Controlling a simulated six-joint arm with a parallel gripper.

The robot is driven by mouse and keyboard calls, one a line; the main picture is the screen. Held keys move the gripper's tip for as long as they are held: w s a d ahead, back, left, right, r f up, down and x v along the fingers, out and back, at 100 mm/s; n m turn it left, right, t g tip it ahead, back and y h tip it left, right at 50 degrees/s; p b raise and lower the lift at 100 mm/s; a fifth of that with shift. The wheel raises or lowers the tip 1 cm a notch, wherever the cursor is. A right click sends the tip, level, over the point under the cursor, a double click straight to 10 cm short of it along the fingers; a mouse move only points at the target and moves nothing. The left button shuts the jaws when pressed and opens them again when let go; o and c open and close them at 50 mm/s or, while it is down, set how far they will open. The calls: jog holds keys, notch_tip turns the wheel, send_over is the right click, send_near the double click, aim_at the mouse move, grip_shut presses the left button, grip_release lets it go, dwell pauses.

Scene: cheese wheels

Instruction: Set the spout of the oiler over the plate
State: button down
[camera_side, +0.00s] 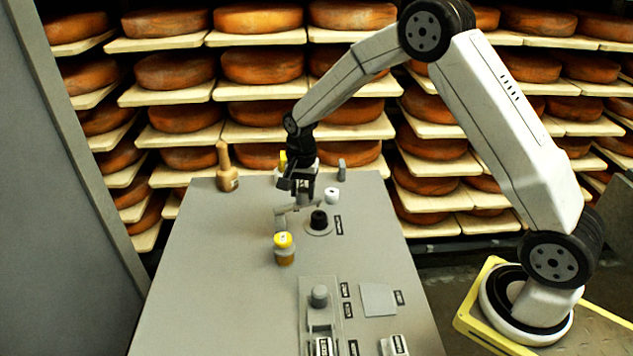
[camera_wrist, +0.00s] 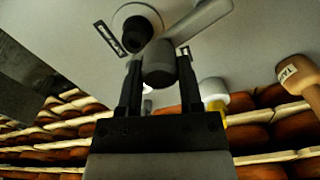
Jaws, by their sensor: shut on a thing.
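The oiler seems to be the grey swivel arm (camera_side: 292,210) in the middle of the bench; its spout end points left in the side view, with a short part turned down. The arm also shows in the wrist view (camera_wrist: 203,18). My gripper (camera_side: 301,196) is shut on a dark grey knob (camera_wrist: 159,66) at the arm's near end. A round grey disc (camera_side: 310,230) with a black knob (camera_side: 319,219) stands close beside. A flat square plate (camera_side: 378,299) lies nearer the front. I cannot tell which of these is the task's plate. The spout end is over neither.
A yellow-capped jar (camera_side: 284,250) stands left of the disc. A wooden mallet-like tool (camera_side: 227,172), a white cylinder (camera_side: 332,195) and a grey peg (camera_side: 342,171) stand at the back. A control panel (camera_side: 319,315) is in front. The bench's left side is clear.

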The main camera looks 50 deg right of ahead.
aim_at(304, 190)
jog(key=shift+s+r+m, duration=0.1)
jog(key=shift+s+m, duration=0.05)
jog(key=shift+m, duration=0.25)
jog(key=shift+c, duration=1.3)
grip_release()
jog(key=shift+a, duration=0.1)
jog(key=shift+r, duration=0.1)
jog(key=shift+r, duration=3.8)
jog(key=shift+s, duration=0.15)
jog(key=s+a+f+n+t, duration=0.1)
jog(key=s+n, duration=0.5)
jog(key=s, duration=0.4)
jog(key=s+a+f+n+t, duration=0.1)
jog(key=s+a+n, duration=0.1)
jog(key=s+n, duration=0.5)
jog(key=s, duration=0.3)
jog(key=shift+s+f+t, duration=0.15)
jog(key=shift+s+t, duration=0.15)
